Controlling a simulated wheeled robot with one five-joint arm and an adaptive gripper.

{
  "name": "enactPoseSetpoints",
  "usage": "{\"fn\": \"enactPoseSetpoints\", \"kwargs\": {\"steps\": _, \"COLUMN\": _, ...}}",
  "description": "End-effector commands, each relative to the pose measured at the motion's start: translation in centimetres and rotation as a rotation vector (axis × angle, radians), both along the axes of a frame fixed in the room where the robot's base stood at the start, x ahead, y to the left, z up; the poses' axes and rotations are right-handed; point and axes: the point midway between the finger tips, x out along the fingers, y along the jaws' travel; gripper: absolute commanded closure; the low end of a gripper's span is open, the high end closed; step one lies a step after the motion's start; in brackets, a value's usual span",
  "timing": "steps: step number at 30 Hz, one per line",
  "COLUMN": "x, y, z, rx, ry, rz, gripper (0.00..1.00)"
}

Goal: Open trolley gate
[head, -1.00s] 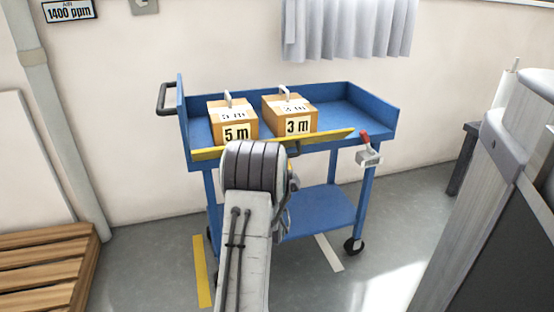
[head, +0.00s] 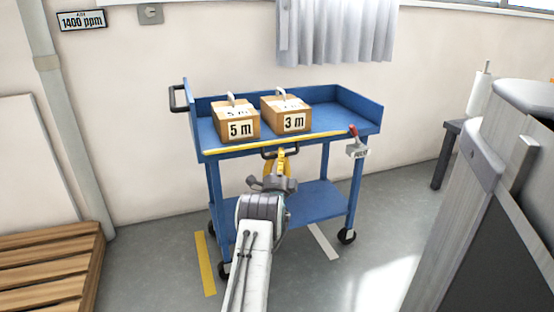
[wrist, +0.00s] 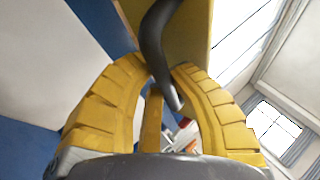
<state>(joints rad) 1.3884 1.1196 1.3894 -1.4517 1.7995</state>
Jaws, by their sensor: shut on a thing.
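The blue trolley (head: 228,150) stands against the wall. Its front gate (head: 240,148) shows in the head view as a thin yellow strip along the front of the top tray. A black handle (head: 267,154) sits just below that strip. My gripper (head: 281,155) has its yellow fingers at this handle. In the wrist view my gripper (wrist: 161,72) is closed around the black handle (wrist: 154,38), with a yellow panel behind it. A latch with a red lever (head: 353,132) is at the trolley's right front corner. The gate's exact angle is hard to tell.
Two boxes, marked 5 m (head: 238,128) and 3 m (head: 292,122), stand on the top tray behind the gate. A wooden pallet (head: 50,268) is at the left. A grey cabinet (head: 500,160) is at the right. Floor shows around the trolley.

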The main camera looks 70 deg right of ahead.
Motion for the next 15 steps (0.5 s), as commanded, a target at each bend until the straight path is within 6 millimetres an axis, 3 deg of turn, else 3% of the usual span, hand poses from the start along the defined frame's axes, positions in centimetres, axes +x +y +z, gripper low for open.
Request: {"fn": "enactPoseSetpoints", "kwargs": {"steps": 15, "x": -0.15, "y": -0.77, "z": -0.25, "rx": -0.018, "ry": -0.011, "rz": 0.000, "gripper": 1.00}}
